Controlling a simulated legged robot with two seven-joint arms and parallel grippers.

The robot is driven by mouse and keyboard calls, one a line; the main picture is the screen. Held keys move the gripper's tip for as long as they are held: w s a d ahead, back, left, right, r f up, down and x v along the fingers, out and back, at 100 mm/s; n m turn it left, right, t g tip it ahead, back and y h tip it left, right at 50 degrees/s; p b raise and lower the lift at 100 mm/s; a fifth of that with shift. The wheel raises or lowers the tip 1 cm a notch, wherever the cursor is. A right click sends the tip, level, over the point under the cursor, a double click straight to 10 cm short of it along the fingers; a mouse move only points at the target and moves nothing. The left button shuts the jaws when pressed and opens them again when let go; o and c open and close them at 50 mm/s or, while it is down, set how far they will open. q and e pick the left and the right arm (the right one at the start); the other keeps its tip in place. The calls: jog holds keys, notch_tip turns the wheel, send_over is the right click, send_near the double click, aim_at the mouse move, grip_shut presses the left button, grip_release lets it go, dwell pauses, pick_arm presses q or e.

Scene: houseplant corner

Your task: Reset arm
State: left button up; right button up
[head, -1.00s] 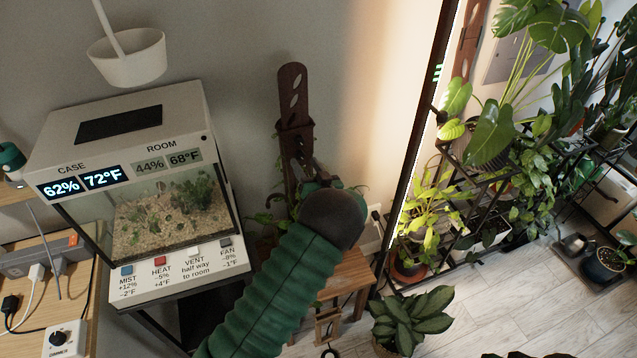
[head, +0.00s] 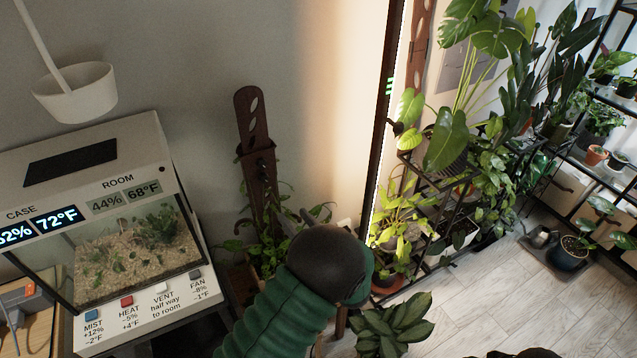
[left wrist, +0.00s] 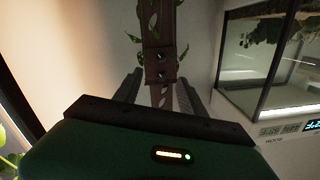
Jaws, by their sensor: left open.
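My left arm, in a ribbed green sleeve (head: 275,320) with a dark rounded wrist (head: 325,262), comes up from the bottom of the head view. Its left gripper (head: 292,220) is mostly hidden behind that wrist. In the left wrist view, the two dark fingers of the left gripper (left wrist: 158,92) stand apart, with nothing seen held between them. A brown slotted wooden post (head: 252,125) stands beyond the gripper; it also shows between the fingers in the left wrist view (left wrist: 160,40). I cannot tell how far off it is. My right gripper is not in view.
A terrarium case (head: 150,140) with displays and buttons stands left of the arm. A white cup-shaped fixture (head: 78,95) hangs above it. A leafy potted plant (head: 393,325) is right of the wrist. Plant shelves (head: 440,210) fill the right.

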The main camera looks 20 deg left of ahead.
pick_arm(q)
jog(key=d+m+h, duration=0.4)
jog(key=d+h, duration=0.3)
jog(key=h, duration=0.4)
jog(key=s+f+m+g+h, duration=0.1)
jog(key=s+g, duration=0.2)
jog(key=s, duration=0.8)
jog(key=s+f+m+g+h+p, duration=0.1)
jog(key=s+g, duration=0.3)
jog(key=s, duration=0.7)
jog(key=shift+s+d+f+m+g+h, duration=0.15)
jog(key=shift+d+f+m+g+h, duration=0.3)
jog(key=shift+m, duration=0.35)
jog(key=shift+r, duration=0.15)
jog(key=shift+a, duration=0.1)
